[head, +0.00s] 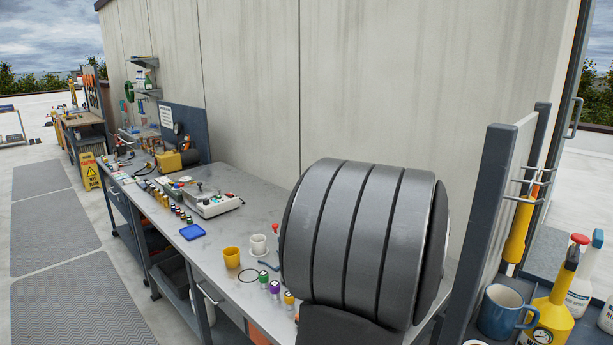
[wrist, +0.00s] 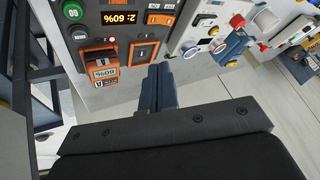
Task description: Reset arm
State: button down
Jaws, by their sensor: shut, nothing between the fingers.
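My gripper (wrist: 160,70) shows in the wrist view, its blue-grey fingers shut together with nothing between them. It points toward a grey control panel (wrist: 92,98) with orange modules. A display (wrist: 124,17) on the panel reads "2: 60%". An orange module (wrist: 100,58) sits left of the fingertips, and another orange-framed switch (wrist: 144,50) is just above them. I cannot tell how far the fingertips are from the panel. In the head view a large dark ribbed part of my arm fills the right middle, and my gripper is not visible there.
In the head view a long metal workbench (head: 225,230) runs along the wall. It carries a yellow cup (head: 232,258), a white cup (head: 258,244), a blue tray (head: 192,232) and a control box (head: 214,204). Bottles and a blue mug (head: 500,310) stand at the right.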

jog(key=w+a+f+n+g+h, duration=0.1)
jog(key=a+f+n+g, duration=0.4)
jog(key=n, duration=0.7)
jog(key=shift+w+f+n+g, duration=0.4)
jog(key=shift+f+g, duration=0.2)
jog(key=shift+g, duration=0.4)
jog(key=d+r+m+t+y, duration=0.1)
jog(key=d+r+m+t, duration=0.2)
jog(key=m, duration=0.6)
notch_tip(320, 180, up, 3)
jog(key=t, duration=0.2)
jog(key=shift+s+d+f+m+t+y, duration=0.2)
jog(key=shift+d+m+t+y, duration=0.1)
jog(key=shift+m+t, duration=0.1)
